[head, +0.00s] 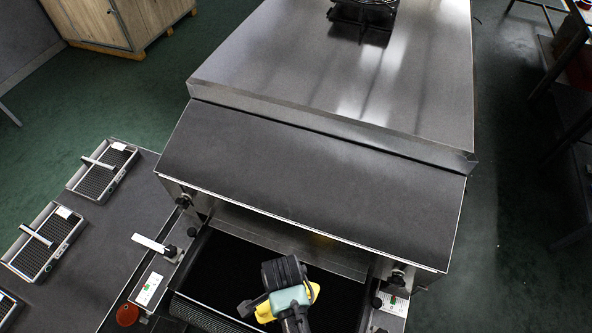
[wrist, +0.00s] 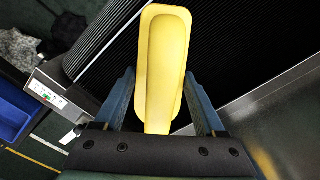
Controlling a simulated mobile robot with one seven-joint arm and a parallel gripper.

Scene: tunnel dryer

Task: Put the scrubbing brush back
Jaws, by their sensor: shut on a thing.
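The scrubbing brush, a long yellow piece with rounded ends (wrist: 163,50), is between the two blue fingers of my gripper (wrist: 160,90) in the wrist view. The fingers are shut on it. In the head view, yellow parts of the brush (head: 264,312) show on both sides of my gripper (head: 290,298), which is over the black belt at the mouth of the tunnel dryer. The lower end of the brush and its bristles are hidden, and I cannot tell how high it is held above the belt.
The grey dryer hood (head: 310,180) rises just beyond my gripper, with the dark belt (head: 232,262) running under it. A side table (head: 125,220) at left holds several mesh trays (head: 102,170). A blue bin (wrist: 12,115) shows at left in the wrist view.

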